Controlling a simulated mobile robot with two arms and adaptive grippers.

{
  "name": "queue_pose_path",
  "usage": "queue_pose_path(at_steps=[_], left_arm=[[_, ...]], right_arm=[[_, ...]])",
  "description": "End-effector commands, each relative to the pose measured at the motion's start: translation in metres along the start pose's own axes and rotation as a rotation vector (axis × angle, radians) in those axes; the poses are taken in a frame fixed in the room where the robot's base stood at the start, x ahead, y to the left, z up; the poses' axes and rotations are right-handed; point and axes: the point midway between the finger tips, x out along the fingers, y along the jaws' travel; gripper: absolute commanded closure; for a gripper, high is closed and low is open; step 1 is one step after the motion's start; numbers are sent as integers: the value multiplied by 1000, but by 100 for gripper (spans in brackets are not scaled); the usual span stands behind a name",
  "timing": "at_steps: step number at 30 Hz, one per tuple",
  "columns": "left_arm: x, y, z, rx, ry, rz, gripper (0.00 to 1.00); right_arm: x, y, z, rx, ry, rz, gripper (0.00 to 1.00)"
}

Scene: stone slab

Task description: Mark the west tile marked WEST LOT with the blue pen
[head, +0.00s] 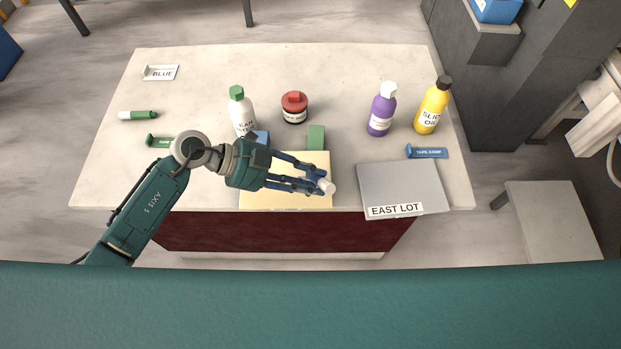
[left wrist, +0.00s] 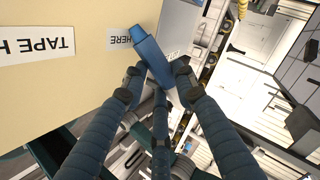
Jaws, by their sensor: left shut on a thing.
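The blue pen (left wrist: 155,60) is clamped between the fingers of my left gripper (head: 318,181), and its white end (head: 328,187) shows in the head view. In the left wrist view it lies slanted across the fingertips (left wrist: 158,88). A pale yellow tile (head: 260,196) lies under the gripper at the table's front edge, and it fills the left of the wrist view (left wrist: 60,105). I see no WEST LOT lettering; the arm covers part of this tile. I cannot tell whether the pen touches it. The grey tile (head: 400,182) labelled EAST LOT lies to the right. My right gripper is not in view.
Behind the yellow tile are a green block (head: 316,137), a partly hidden blue block, a white bottle (head: 242,112) and a red-lidded jar (head: 294,107). Purple (head: 381,115) and yellow (head: 431,110) bottles stand right. A green pen (head: 138,115) and BLUE tray (head: 161,73) lie left.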

Motion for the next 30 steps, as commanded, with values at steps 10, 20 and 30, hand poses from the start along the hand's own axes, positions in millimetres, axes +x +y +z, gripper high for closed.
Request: queue_pose_path(at_steps=[10,20,30], left_arm=[[0,0,0,-1,-1,0,92],[0,0,1,-1,-1,0,92],[0,1,1,-1,-1,1,92]], right_arm=[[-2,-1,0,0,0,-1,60],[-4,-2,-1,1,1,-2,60],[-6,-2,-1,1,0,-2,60]])
